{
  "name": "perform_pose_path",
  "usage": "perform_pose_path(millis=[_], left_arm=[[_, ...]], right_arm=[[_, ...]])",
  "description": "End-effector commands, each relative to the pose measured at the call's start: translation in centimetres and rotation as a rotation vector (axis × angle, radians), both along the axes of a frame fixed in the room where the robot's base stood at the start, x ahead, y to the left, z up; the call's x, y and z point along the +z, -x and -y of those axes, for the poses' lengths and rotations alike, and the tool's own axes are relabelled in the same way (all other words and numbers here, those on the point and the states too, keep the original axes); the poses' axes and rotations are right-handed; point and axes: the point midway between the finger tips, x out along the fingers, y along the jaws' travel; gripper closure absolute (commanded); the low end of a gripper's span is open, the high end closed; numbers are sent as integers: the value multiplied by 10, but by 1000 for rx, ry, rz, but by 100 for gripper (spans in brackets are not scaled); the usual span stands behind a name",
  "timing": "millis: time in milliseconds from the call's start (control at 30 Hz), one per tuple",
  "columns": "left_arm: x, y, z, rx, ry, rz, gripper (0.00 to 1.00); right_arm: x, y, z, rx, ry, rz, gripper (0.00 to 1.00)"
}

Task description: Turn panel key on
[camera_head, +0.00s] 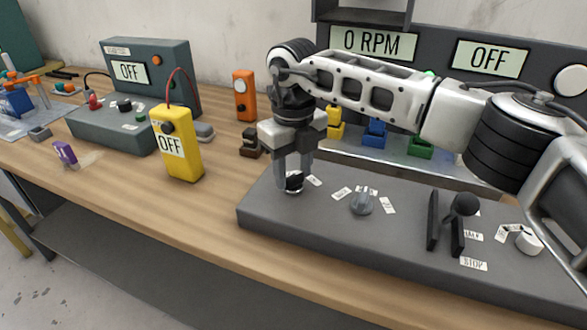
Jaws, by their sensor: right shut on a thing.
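A dark grey control panel (262,222) lies on the wooden bench with several paper labels. My right gripper (293,183) points straight down at the panel's left end. It is shut on a small black-topped key or knob (294,181) there, which the fingers mostly hide, so its turn angle is hard to read. Displays behind the panel read "0 RPM" (372,43) and "OFF" (487,58). My left gripper is not in view.
A grey knob (361,202), a black lever (464,205) and a white knob (528,241) stand on the panel to the right of the gripper. A yellow "OFF" meter (177,143) and an orange device (244,96) stand to the left. The bench front is clear.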

Motion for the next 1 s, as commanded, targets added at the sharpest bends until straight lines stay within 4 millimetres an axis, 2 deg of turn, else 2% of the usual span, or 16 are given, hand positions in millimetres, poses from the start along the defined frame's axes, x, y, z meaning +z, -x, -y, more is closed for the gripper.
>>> perform_pose_path(millis=[400, 433, 500, 833, 1000], left_arm=[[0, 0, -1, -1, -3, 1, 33], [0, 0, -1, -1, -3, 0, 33], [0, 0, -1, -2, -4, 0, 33], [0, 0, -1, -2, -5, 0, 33], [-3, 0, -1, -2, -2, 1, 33]], right_arm=[[2, -1, 0, -11, -2, 4, 81], [2, -1, 0, -12, -2, 4, 50], [2, -1, 0, -11, -1, 3, 36], [4, -1, 0, -8, -1, 3, 36], [26, -1, 0, -8, -2, 5, 36]])
